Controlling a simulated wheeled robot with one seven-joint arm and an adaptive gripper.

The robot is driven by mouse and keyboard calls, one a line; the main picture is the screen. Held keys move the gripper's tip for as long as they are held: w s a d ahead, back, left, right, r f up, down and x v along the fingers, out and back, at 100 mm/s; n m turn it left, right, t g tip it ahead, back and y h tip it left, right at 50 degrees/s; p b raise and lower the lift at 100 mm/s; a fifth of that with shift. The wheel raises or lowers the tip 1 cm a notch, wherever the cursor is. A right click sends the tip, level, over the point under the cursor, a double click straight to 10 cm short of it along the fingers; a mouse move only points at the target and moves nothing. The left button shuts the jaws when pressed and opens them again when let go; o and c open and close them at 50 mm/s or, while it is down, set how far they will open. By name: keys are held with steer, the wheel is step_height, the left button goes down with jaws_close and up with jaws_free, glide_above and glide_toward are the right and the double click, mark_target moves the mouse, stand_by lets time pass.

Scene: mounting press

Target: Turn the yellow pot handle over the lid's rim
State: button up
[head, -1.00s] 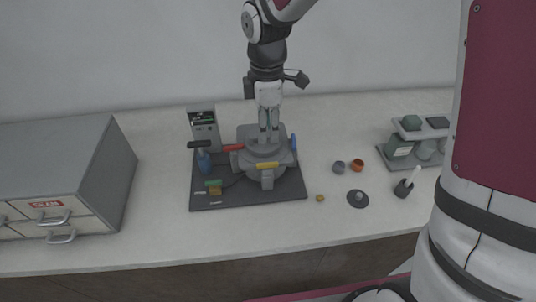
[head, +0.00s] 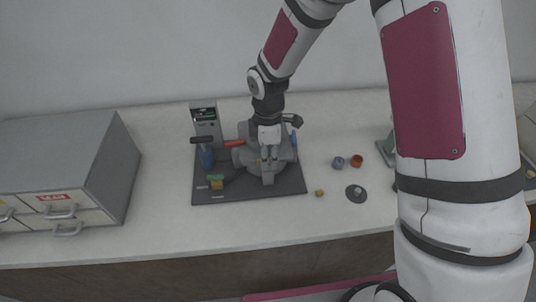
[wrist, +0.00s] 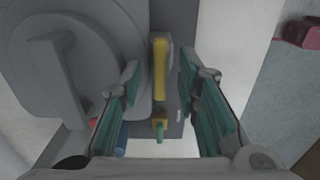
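The yellow pot handle (wrist: 160,68) stands between my fingertips in the wrist view, beside the rim of the round grey lid (wrist: 112,25). My gripper (wrist: 159,72) is open, a finger on each side of the handle with gaps visible; contact cannot be seen. The lid's raised grey bar (wrist: 62,90) is left of the gripper. In the head view my gripper (head: 268,160) points down at the near side of the grey pot (head: 247,162) and mostly hides the yellow handle.
A red handle (head: 235,143) and a blue handle (head: 294,139) are on the pot's other sides. A control box (head: 206,120) stands behind left. Small cups (head: 338,162) and a dark disc (head: 356,193) lie right of the dark base plate (head: 228,196). A drawer cabinet (head: 100,170) is far left.

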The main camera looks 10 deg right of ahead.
steer(key=shift+c, duration=0.6)
jaws_close()
steer(key=m, duration=0.8)
steer(key=shift+m, duration=0.3)
steer(key=m, duration=0.4)
steer(key=shift+m+p, duration=0.5)
steer(key=shift+m, duration=2)
